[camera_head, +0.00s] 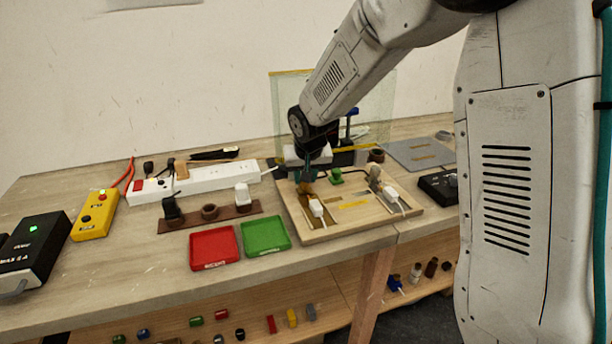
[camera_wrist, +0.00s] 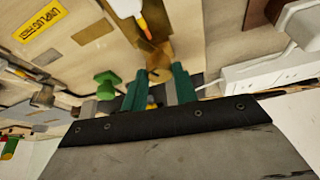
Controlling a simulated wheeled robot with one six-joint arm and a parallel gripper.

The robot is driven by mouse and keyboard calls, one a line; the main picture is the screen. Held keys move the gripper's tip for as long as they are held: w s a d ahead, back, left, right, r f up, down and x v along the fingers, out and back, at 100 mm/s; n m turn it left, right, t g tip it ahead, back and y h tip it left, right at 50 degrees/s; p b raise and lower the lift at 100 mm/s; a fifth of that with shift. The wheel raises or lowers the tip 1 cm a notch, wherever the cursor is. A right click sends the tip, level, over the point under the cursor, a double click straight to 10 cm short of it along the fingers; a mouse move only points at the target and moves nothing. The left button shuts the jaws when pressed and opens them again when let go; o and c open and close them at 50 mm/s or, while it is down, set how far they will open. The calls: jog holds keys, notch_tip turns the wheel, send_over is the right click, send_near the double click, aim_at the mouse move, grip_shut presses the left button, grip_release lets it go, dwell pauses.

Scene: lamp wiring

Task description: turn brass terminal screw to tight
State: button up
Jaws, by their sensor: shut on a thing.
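The wooden wiring board (camera_head: 340,228) lies on the bench and carries brass-coloured parts and white plug-like pieces. My gripper (camera_head: 307,181) points down over the board's back left part. In the wrist view, its two green fingers (camera_wrist: 160,74) stand on either side of a brass-coloured piece (camera_wrist: 158,58), apparently the brass terminal screw, and are shut on it. The fingers hide much of the screw, so its turn position cannot be told. A white piece with an orange tip (camera_wrist: 143,25) lies just beyond. A green block (camera_wrist: 107,82) stands beside the fingers.
A white power strip (camera_head: 215,181) lies left of the board. Red (camera_head: 214,248) and green (camera_head: 264,237) trays sit in front of it. A brown rack (camera_head: 180,220) with dark and white parts stands behind the trays. A black box (camera_head: 437,188) sits right of the board.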

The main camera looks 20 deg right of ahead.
jog(key=shift+a+m+h, duration=0.1)
jog(key=shift+m+h, duration=0.5)
jog(key=shift+m, duration=1)
jog(key=shift+g, duration=0.3)
jog(key=o, duration=1)
jog(key=shift+c, duration=0.2)
jog(key=v, duration=0.8)
jog(key=shift+f, duration=0.1)
